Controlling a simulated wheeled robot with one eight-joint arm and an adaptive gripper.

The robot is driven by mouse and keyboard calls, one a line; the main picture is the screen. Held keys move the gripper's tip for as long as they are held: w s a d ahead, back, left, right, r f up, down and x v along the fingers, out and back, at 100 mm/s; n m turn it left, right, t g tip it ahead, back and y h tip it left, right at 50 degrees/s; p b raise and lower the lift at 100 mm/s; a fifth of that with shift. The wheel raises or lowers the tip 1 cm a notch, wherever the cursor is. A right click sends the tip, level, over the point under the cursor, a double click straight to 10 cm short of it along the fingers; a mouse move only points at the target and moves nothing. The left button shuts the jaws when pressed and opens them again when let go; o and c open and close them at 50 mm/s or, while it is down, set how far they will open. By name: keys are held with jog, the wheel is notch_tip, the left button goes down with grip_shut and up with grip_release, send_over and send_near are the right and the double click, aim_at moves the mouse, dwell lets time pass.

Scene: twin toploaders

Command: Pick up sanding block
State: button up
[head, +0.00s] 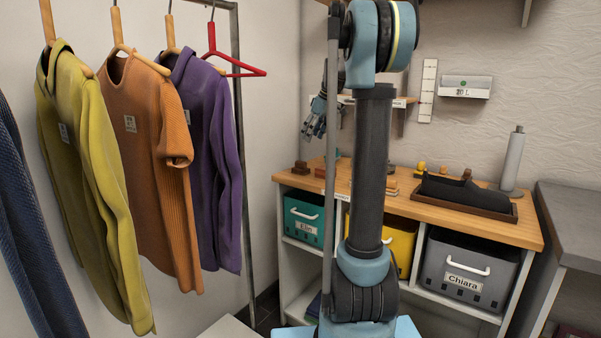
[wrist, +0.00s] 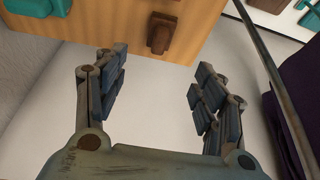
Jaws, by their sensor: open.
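A small brown wooden block with a raised grip (wrist: 160,33) lies on the wooden bench top near its edge in the wrist view. It looks like the sanding block, but I cannot be sure. In the head view, a small brown block (head: 300,168) sits at the left end of the bench and may be the same one. My gripper (head: 315,127) hangs above that left end in the head view. In the wrist view my gripper (wrist: 155,90) is open, its fingers wide apart with nothing between them. The block is beyond the fingertips, not touched.
The wooden bench (head: 470,226) holds several small blocks, a dark tray (head: 515,212) with a black roll, and a grey cylinder (head: 513,160). Bins stand below, including a grey bin (head: 465,268). A clothes rack (head: 240,130) with shirts stands left of the bench, close to my gripper.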

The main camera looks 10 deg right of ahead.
aim_at(301, 164)
jog(key=x, duration=1.5)
jog(key=shift+w+a+f, duration=0.1)
jog(key=shift+w+f, duration=0.1)
jog(key=shift+f, duration=0.1)
jog(key=c, duration=1.2)
jog(key=shift+c, duration=0.2)
notch_tip(301, 164, up, 10)
jog(key=shift+r, duration=0.1)
jog(key=shift+o, duration=1.1)
